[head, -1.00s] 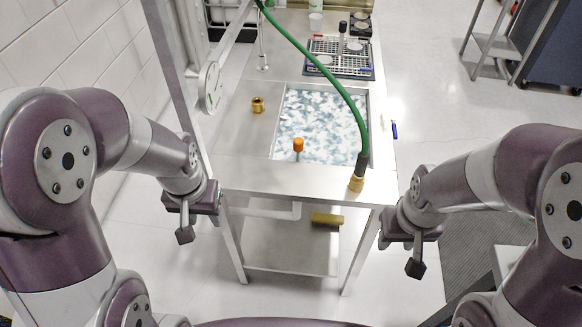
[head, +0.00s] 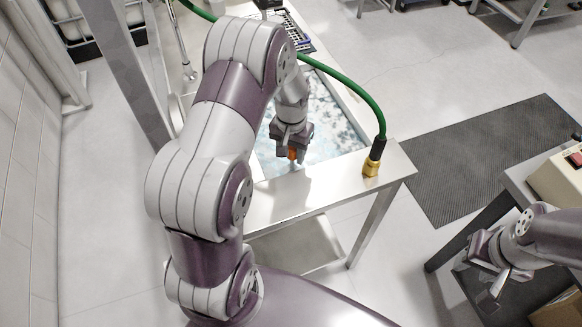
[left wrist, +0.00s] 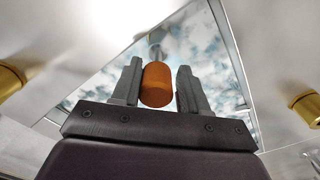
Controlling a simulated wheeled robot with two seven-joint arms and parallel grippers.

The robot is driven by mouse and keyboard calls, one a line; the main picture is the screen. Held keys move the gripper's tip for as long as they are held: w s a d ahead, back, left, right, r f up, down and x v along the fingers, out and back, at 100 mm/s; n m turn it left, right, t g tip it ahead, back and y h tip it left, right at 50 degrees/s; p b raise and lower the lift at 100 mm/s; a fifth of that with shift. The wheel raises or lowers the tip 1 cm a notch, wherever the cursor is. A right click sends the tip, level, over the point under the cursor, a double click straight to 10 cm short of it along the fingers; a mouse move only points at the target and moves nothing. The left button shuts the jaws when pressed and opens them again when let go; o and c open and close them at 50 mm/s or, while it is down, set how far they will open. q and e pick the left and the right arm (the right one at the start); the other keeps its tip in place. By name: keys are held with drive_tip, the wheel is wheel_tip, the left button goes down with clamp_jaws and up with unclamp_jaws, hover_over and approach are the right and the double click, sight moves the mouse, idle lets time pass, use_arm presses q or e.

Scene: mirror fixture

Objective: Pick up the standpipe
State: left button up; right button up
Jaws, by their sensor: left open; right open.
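The standpipe (head: 292,154) shows as an orange top above the basin (head: 327,143) of cloudy, pale water. My left gripper (head: 291,150) is right above it, with its fingers around the top. In the left wrist view the orange top (left wrist: 157,85) lies between the two open fingers. It is close to or touching the left finger, with a narrow gap to the right one. A thin grey stem shows beyond the orange part. My right gripper (head: 492,280) is open and empty at the lower right, far from the standpipe.
A green hose (head: 345,81) arches over the basin to a brass end (head: 371,168) at the bench's front corner. The left wrist view shows brass pieces at left (left wrist: 10,79) and right (left wrist: 306,106). A grey cart (head: 520,180) stands at the right, near my right arm.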

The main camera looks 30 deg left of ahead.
use_arm(q)
drive_tip(key=shift+w+d+f, duration=0.1)
drive_tip(key=shift+d+f, duration=0.2)
drive_tip(key=shift+f, duration=0.3)
drive_tip(key=shift+a, duration=0.3)
drive_tip(key=shift+c, duration=0.9)
drive_tip(key=c, duration=0.5)
drive_tip(key=shift+d, duration=0.15)
clamp_jaws()
